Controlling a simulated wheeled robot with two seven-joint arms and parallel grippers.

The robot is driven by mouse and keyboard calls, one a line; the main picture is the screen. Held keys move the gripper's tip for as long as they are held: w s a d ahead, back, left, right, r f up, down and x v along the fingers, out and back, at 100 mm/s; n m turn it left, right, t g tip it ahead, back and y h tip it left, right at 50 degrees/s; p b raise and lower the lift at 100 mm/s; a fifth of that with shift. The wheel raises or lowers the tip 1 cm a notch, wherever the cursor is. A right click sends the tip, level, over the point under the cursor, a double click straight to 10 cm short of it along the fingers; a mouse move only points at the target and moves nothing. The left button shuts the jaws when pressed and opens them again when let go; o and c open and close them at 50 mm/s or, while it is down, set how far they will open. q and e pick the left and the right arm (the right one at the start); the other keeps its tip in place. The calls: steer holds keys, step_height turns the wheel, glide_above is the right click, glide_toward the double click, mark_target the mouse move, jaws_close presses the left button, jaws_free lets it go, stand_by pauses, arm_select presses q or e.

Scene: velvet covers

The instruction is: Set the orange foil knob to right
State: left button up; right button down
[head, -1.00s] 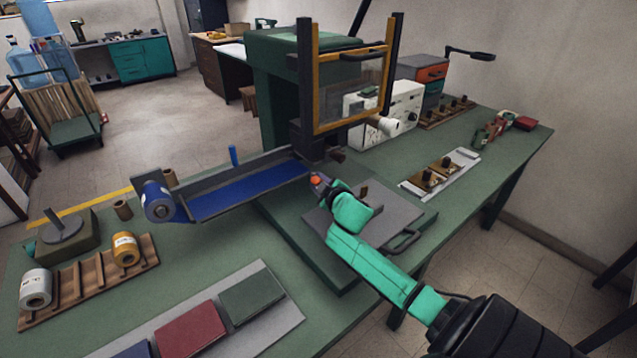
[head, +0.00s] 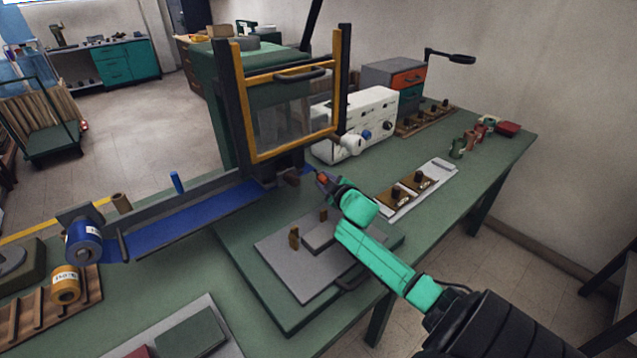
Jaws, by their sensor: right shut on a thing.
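My right gripper (head: 322,179) is shut at the end of the green arm, low in front of the press. A small orange-red piece (head: 323,178) shows at its fingertips; it is too small to tell whether this is the orange foil knob. The white control box (head: 352,112) stands behind and right of the press, with a blue knob (head: 366,135) and a black knob (head: 387,128) on its front. A white cylinder (head: 351,145) juts out at its left. No orange knob is clear on the visible face. My left gripper is out of view.
The press's orange-framed guard (head: 291,75) stands just left of my gripper, with a brown knob (head: 292,180) at its base. A grey plate (head: 305,275) lies in front. A metal strip with brown-and-black parts (head: 420,190) lies to the right.

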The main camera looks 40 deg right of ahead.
steer(key=d, duration=0.4)
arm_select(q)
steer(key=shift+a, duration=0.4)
arm_select(e)
steer(key=shift+d+r, duration=0.1)
steer(key=shift+d, duration=0.45)
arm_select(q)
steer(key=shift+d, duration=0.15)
arm_select(e)
steer(key=c, duration=0.7)
jaws_free()
steer(key=shift+o, duration=0.7)
steer(key=shift+s+d, duration=0.1)
steer(key=shift+d, duration=0.05)
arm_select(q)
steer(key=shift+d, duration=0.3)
